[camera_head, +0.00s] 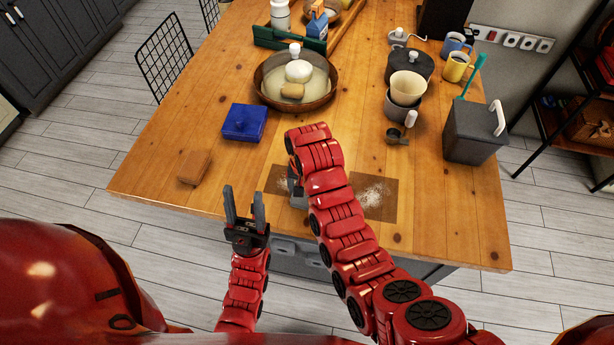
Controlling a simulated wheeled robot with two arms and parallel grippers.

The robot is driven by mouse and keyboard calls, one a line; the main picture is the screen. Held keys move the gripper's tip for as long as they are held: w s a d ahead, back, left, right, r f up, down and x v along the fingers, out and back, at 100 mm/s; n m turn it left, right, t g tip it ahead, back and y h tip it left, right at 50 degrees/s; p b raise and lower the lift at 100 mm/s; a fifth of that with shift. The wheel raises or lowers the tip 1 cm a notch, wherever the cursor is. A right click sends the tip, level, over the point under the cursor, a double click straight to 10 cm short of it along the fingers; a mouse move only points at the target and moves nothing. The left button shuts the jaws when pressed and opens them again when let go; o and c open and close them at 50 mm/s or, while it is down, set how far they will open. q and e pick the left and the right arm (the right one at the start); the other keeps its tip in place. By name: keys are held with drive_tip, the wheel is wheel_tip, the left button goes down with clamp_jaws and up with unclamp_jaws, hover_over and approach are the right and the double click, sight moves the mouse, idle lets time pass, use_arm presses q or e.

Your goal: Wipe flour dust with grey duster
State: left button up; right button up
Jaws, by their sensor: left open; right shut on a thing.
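White flour dust (374,194) lies on a brown patch (388,209) near the front edge of the wooden island top (440,215). More flour shows just left of my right arm (283,186). My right gripper (296,188) is low over this left flour, largely covered by its own red arm. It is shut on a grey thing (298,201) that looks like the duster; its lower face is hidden. My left gripper (244,194) is open and empty at the island's front edge, left of the flour, fingers pointing away from me.
A brown block (194,167) and a blue box (244,122) are on the left. A wide pan (322,101) holds dough. Nested bowls (402,113), a small dark cup (397,136) and a grey bin (473,131) stand right. The front right top is clear.

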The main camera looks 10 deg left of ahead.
drive_tip(key=shift+s, duration=0.35)
drive_tip(key=shift+d, duration=0.1)
drive_tip(key=shift+d+p, duration=0.45)
drive_tip(key=shift+d, duration=0.7)
